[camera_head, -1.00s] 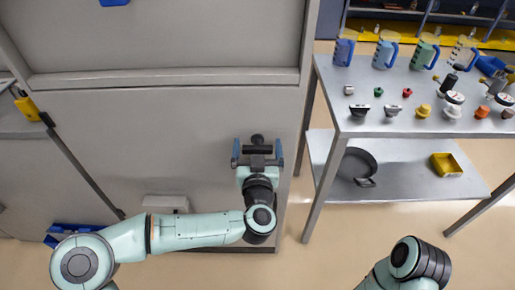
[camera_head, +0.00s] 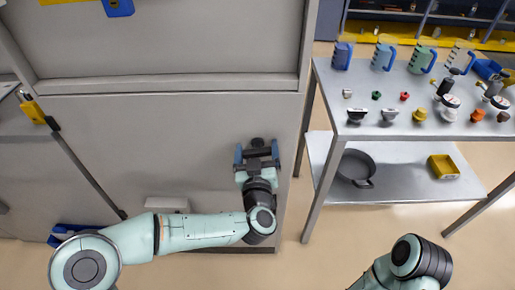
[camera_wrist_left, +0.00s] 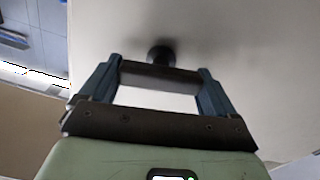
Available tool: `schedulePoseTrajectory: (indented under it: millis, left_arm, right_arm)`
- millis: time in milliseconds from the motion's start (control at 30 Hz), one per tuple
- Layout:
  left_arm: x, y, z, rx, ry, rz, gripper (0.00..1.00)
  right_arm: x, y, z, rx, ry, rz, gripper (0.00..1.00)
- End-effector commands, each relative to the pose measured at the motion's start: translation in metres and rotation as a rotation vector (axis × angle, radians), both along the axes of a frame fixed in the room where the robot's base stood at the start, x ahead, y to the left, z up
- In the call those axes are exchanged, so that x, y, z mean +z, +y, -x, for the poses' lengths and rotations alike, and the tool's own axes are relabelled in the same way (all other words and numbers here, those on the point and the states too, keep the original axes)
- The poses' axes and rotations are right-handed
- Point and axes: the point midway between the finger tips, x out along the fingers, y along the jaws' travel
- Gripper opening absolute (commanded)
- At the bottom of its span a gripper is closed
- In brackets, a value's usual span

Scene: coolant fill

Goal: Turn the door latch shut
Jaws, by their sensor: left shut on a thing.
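The door latch (camera_head: 257,142) is a dark knob-and-bar handle on the grey cabinet door (camera_head: 180,140), near its right edge. In the left wrist view its dark bar (camera_wrist_left: 160,77) lies crosswise between the fingers, with the round stem (camera_wrist_left: 160,54) behind it at the door. My left gripper (camera_head: 257,154) is at the latch, its blue-grey fingers at the bar's two ends. It also shows in the left wrist view (camera_wrist_left: 158,88), shut on the bar. Of my right arm only a link shows at the bottom right; its gripper is out of view.
A metal table (camera_head: 400,122) at the right holds several mugs, caps and gauges. Its lower shelf (camera_head: 405,188) carries a black pan (camera_head: 356,168) and a yellow bin (camera_head: 443,167). A white block (camera_head: 167,203) is low on the cabinet. Floor between cabinet and table is clear.

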Motion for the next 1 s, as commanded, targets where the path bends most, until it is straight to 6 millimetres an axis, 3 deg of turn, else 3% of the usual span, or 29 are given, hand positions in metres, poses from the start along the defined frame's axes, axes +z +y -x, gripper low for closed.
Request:
schedulePoseTrajectory:
  millis: [133, 367, 1000]
  left_arm:
    - [0.001, 0.000, 0.000, 0.000, -0.003, 0.132, 0.59]
    - [-0.002, 0.002, 0.000, 0.001, -0.003, 0.354, 0.59]
    - [-0.005, 0.004, 0.000, -0.001, -0.001, 0.961, 0.59]
  right_arm:
    - [0.001, 0.003, 0.007, 0.006, 0.020, -0.007, 0.00]
    - [-0.008, -0.003, -0.004, -0.006, -0.009, 0.008, 0.00]
    - [-0.071, -0.013, 0.069, -0.020, 0.237, -0.007, 0.00]
